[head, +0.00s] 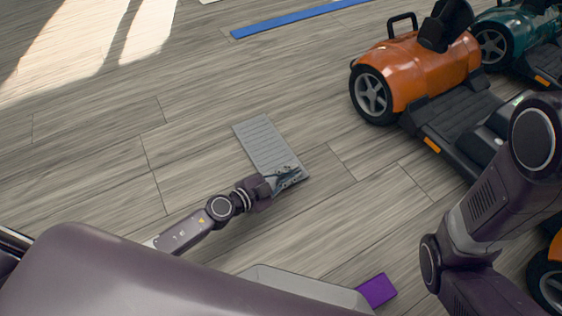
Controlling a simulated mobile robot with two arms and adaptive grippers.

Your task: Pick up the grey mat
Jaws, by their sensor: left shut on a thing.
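The grey mat (262,141) is a ribbed rectangle on the wood-plank floor, in the middle of the head view. My left gripper (287,178) is at the mat's near end and is shut on it. The fingers cover part of that near edge. The far end of the mat looks flat, and I cannot tell whether the near end is raised off the floor. My right arm stands at the right of the view, but its gripper is out of the picture.
An orange scooter (428,68) stands at the right, with a teal scooter (510,35) behind it. A blue strip (300,17) lies on the floor at the top. A purple block (377,290) is at the bottom. The floor left of the mat is clear.

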